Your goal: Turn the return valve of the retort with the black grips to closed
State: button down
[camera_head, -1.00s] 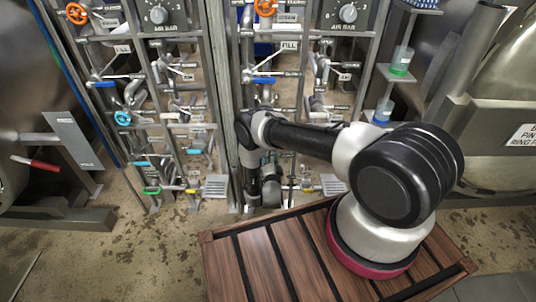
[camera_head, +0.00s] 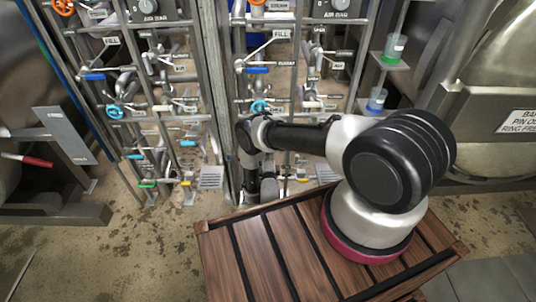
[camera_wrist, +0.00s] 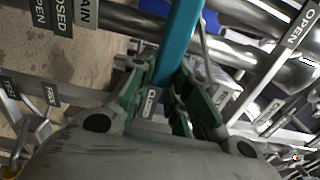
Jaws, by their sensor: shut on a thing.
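In the wrist view, my gripper (camera_wrist: 168,88) has its green fingers on either side of a teal lever handle (camera_wrist: 180,38), shut on it. The handle runs up out of the top of the picture. An OPEN tag (camera_wrist: 300,25) is at upper right, and a CLOSED tag (camera_wrist: 62,18) is at upper left. In the head view, my gripper is low at the right valve panel (camera_head: 228,110), largely hidden by my arm, and the lever it holds cannot be made out. I cannot make out black grips on either retort.
The left panel has an orange wheel (camera_head: 63,6), a blue wheel (camera_head: 115,112) and a green lever (camera_head: 146,184). Pipes crowd around the gripper. Cups (camera_head: 394,48) stand on shelves at right.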

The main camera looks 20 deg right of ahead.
jog(key=shift+s+f, duration=0.1)
jog(key=shift+f, duration=0.05)
jog(key=c, duration=1.3)
grip_release()
jog(key=v, duration=1.2)
